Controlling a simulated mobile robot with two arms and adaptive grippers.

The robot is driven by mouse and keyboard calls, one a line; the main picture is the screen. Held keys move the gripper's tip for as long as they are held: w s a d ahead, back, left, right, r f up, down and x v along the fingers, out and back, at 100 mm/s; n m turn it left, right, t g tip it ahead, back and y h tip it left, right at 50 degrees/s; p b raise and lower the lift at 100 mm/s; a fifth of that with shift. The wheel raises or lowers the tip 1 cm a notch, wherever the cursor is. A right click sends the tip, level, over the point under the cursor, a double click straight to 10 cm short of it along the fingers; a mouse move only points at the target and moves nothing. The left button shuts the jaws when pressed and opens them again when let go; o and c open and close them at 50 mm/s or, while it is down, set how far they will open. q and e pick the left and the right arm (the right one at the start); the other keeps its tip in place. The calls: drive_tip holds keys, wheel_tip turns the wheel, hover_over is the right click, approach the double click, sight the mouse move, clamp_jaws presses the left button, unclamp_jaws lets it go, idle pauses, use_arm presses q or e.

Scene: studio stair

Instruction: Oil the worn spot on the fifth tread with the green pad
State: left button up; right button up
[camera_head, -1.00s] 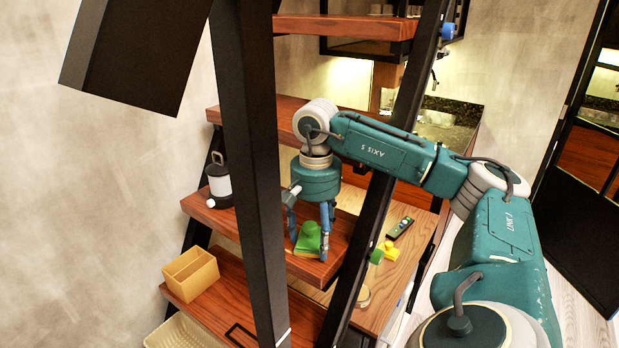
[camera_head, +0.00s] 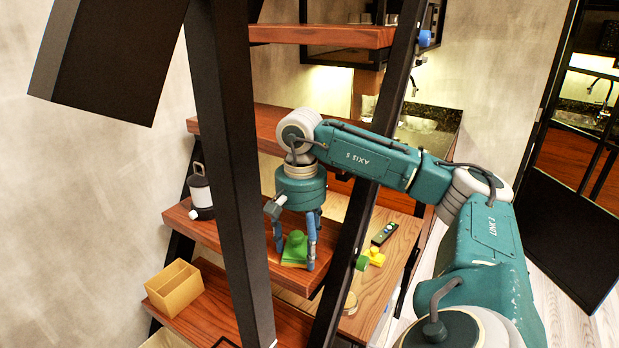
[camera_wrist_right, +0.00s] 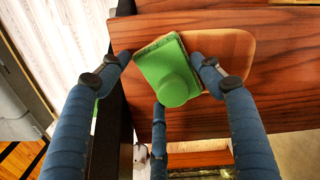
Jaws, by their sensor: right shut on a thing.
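The green pad (camera_head: 294,250), a flat block with a rounded knob on top, lies on a reddish wooden tread (camera_head: 232,240) of the stair. My right gripper (camera_head: 295,255) points down over it, shut on the pad. In the right wrist view the fingers of the right gripper (camera_wrist_right: 165,85) are around the green pad (camera_wrist_right: 172,75). A paler, round-cornered patch, the worn spot (camera_wrist_right: 237,48), shows on the tread beside and partly under the pad. The pad covers the rest of it. My left gripper is not in view.
Black stair posts (camera_head: 232,170) stand close to the right arm. A lantern (camera_head: 200,192) stands on the same tread, to the left. A tan divided box (camera_head: 174,288) is on the tread below. A remote (camera_head: 384,233) and a yellow piece (camera_head: 375,257) lie on the wooden counter.

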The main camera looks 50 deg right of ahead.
drive_tip(key=shift+w, duration=0.45)
drive_tip(key=shift+w+a+r+p, duration=0.2)
drive_tip(key=shift+w+p, duration=0.45)
drive_tip(key=shift+p, duration=0.3)
drive_tip(key=shift+w+f+p, duration=0.2)
drive_tip(key=shift+w+p, duration=0.4)
drive_tip(key=shift+w, duration=0.55)
drive_tip(key=shift+w+a+r+p, duration=0.1)
drive_tip(key=shift+w+r+p, duration=0.1)
drive_tip(key=shift+w+p, duration=0.45)
drive_tip(key=shift+w+f, duration=0.15)
drive_tip(key=shift+w, duration=0.3)
drive_tip(key=shift+w+a, duration=0.2)
drive_tip(key=shift+w, duration=2.1)
drive_tip(key=shift+r, duration=2.95)
